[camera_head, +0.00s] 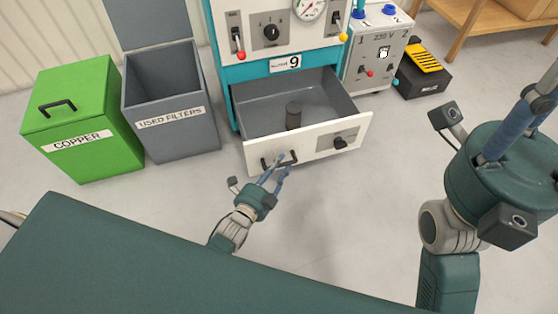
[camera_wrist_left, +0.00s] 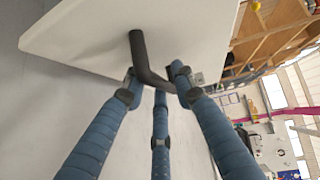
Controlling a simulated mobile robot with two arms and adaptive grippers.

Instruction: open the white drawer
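The white drawer (camera_head: 310,148) of the teal and white machine is pulled well out. Its grey inside shows, with a dark cylinder (camera_head: 293,115) standing in it. My left gripper (camera_head: 277,166) is at the black bar handle (camera_head: 265,162) on the drawer's front. In the left wrist view its blue fingers (camera_wrist_left: 158,88) close around the handle (camera_wrist_left: 146,62), with the middle fingertip partly hidden behind it. My right gripper (camera_head: 525,115) is raised at the right, close to the head camera, away from the drawer; its fingertips are cut off by the picture's edge.
A green COPPER bin (camera_head: 85,120) and an open grey USED FILTERS bin (camera_head: 170,105) stand left of the machine. A grey 230 V unit (camera_head: 375,55) and a black and yellow box (camera_head: 425,70) stand right. The floor before the drawer is clear.

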